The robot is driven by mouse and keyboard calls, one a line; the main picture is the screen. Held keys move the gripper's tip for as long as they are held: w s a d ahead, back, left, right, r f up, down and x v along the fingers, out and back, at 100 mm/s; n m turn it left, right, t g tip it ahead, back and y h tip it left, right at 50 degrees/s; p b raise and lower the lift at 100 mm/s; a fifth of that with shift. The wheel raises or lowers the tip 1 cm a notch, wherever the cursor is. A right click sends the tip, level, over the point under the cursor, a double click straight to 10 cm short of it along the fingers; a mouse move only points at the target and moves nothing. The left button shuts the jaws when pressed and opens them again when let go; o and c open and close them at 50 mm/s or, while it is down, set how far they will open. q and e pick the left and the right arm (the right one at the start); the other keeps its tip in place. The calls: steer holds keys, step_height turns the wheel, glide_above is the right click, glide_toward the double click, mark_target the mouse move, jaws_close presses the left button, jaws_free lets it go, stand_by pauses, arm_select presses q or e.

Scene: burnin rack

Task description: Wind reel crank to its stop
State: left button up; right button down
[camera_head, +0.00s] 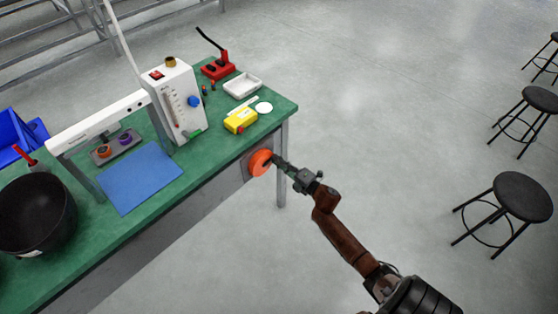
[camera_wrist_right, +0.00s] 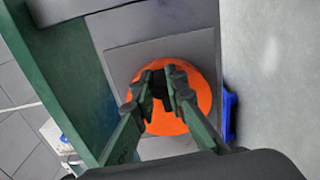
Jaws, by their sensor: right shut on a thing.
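The orange reel (camera_head: 260,162) sits on a grey plate on the front side of the green bench, near its right corner. In the right wrist view the reel (camera_wrist_right: 190,82) is a round orange disc behind my fingers. My right gripper (camera_head: 279,162) reaches it from the right in the head view. Its fingers (camera_wrist_right: 162,84) are closed in on a small dark part in front of the disc, which looks like the crank's handle. The fingers hide most of the crank, so its angle cannot be told. My left gripper is not in view.
The green bench (camera_head: 232,151) carries a white instrument box (camera_head: 176,100), a yellow device (camera_head: 240,120), a white tray (camera_head: 242,85), a blue mat (camera_head: 140,178) and a black bucket (camera_head: 36,214). Black stools (camera_head: 522,196) stand at the right. The floor between is clear.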

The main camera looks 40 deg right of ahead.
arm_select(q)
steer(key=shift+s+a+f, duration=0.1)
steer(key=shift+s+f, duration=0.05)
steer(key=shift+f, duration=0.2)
arm_select(e)
steer(key=shift+d+f+m, duration=0.1)
steer(key=shift+f+m, duration=0.05)
steer(key=shift+m, duration=0.25)
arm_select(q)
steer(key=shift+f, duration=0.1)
arm_select(e)
steer(key=c, duration=1.9)
jaws_free()
steer(key=shift+c, duration=0.2)
steer(key=s, duration=1.2)
steer(key=shift+d, duration=0.45)
steer(key=shift+f, duration=0.1)
